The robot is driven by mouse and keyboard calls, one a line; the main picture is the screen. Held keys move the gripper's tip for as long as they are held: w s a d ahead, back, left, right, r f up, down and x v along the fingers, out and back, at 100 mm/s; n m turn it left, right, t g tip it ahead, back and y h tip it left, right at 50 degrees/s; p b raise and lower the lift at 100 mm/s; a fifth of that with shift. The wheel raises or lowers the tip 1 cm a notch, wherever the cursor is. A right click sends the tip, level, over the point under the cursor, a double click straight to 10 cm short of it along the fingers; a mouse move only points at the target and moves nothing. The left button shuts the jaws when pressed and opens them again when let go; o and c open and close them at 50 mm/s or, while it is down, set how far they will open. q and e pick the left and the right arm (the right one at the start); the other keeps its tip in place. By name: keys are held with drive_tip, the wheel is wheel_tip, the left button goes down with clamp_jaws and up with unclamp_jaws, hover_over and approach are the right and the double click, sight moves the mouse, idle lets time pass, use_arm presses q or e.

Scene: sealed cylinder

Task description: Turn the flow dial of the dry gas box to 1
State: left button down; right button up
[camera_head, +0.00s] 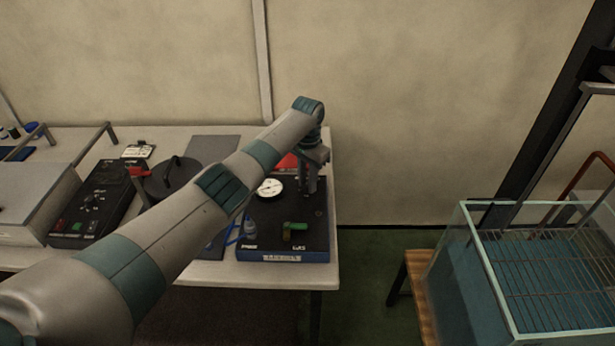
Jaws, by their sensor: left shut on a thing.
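The dry gas box (318,232) is a low box with a black top and blue sides at the right end of the table. Its top carries a round white gauge (270,187), a green valve handle (295,226) and a red part behind the gauge. My left gripper (311,190) points down onto the right rear of the box top, right of the gauge. It is shut on what appears to be the flow dial, which the fingers mostly hide. The dial's setting cannot be read. My right gripper is not in view.
A black pot with a lid (172,180), a black control panel (98,203) and a grey box (30,200) stand on the left of the white table (325,275). A glass tank (480,290) with a wire rack stands at right, apart from the table.

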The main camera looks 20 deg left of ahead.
use_arm(q)
drive_tip(key=n, duration=0.1)
drive_tip(key=n+p, duration=0.2)
drive_tip(key=shift+r+n, duration=0.25)
drive_tip(key=shift+n, duration=0.15)
drive_tip(key=n+p, duration=0.2)
drive_tip(key=n, duration=0.1)
drive_tip(key=shift+n, duration=0.3)
drive_tip(key=n+p, duration=0.1)
drive_tip(key=n, duration=0.2)
drive_tip(key=shift+f+n+p, duration=0.1)
drive_tip(key=shift+n+p, duration=0.2)
drive_tip(key=shift+p, duration=0.1)
drive_tip(key=shift+w+n+p, duration=0.1)
drive_tip(key=shift+n+p, duration=0.3)
drive_tip(key=shift+n, duration=1.6)
drive_tip(key=shift+a, duration=0.1)
drive_tip(key=c, duration=1.5)
unclamp_jaws()
drive_tip(key=shift+c, duration=0.2)
drive_tip(key=shift+f, duration=0.1)
